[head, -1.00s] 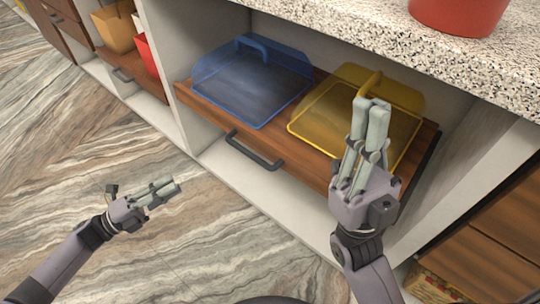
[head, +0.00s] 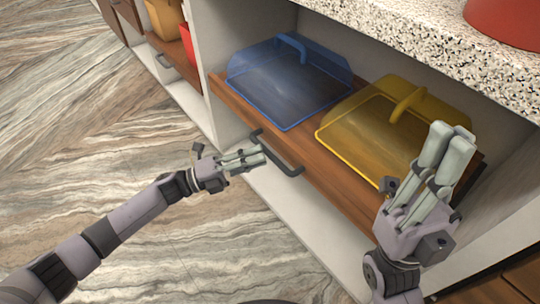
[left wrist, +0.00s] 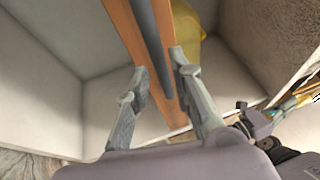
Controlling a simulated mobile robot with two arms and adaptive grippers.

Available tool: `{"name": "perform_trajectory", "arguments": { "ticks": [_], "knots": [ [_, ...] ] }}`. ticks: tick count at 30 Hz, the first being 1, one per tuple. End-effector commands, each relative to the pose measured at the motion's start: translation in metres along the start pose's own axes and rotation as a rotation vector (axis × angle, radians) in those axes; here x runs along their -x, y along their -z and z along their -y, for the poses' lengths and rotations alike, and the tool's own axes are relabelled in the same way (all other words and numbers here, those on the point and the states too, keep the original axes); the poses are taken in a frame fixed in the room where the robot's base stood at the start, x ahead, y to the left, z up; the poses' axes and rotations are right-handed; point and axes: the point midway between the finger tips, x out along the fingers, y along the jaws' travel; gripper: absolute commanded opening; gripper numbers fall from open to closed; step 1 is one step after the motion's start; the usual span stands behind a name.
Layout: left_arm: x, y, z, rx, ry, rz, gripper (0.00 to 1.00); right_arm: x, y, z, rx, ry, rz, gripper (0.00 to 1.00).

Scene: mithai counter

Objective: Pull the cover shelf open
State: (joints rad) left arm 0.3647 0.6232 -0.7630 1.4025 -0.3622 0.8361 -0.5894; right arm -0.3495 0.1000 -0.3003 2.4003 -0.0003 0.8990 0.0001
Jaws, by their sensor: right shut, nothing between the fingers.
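The cover shelf (head: 340,189) is a brown wooden board inside the white cabinet, with a dark bar handle (head: 281,162) on its front edge. A blue transparent cover (head: 285,85) and a yellow transparent cover (head: 375,130) with arched grips stand on it. My left gripper (head: 251,157) is at the handle's left side, fingers apart. In the left wrist view, the handle (left wrist: 155,45) runs between the open fingers (left wrist: 160,62); contact cannot be told. My right gripper (head: 449,140) is shut and empty, in front of the yellow cover's right side and hiding part of the shelf.
A speckled stone counter (head: 420,45) overhangs the shelf, with a red container (head: 510,20) on top. Another compartment at the upper left holds an orange bin (head: 165,18) and a red item (head: 189,43). The marbled floor (head: 90,150) before the cabinet is clear.

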Motion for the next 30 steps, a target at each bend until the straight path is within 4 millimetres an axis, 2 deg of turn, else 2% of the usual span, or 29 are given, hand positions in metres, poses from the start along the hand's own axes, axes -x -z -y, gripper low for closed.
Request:
{"name": "perform_trajectory", "arguments": {
  "ticks": [3, 7, 19, 28, 30],
  "knots": [
    [-0.020, 0.000, -0.001, -0.002, 0.002, -0.003, 0.21, 0.004, -0.001, 0.000, 0.000, 0.001, -0.001, 0.00],
    [-0.034, 0.000, -0.001, -0.002, 0.001, -0.002, 0.21, 0.003, -0.003, 0.000, 0.001, 0.006, -0.006, 0.00],
    [-0.041, 0.000, 0.000, 0.000, -0.001, 0.000, 0.21, -0.004, -0.001, 0.000, 0.003, 0.012, -0.026, 0.00],
    [-0.041, 0.000, 0.000, 0.000, -0.001, 0.000, 0.01, -0.003, -0.001, 0.000, 0.002, 0.009, -0.024, 0.00],
    [-0.041, 0.000, 0.000, 0.000, -0.001, 0.000, 0.00, -0.003, -0.001, 0.000, 0.002, 0.008, -0.023, 0.00]
  ]
}}
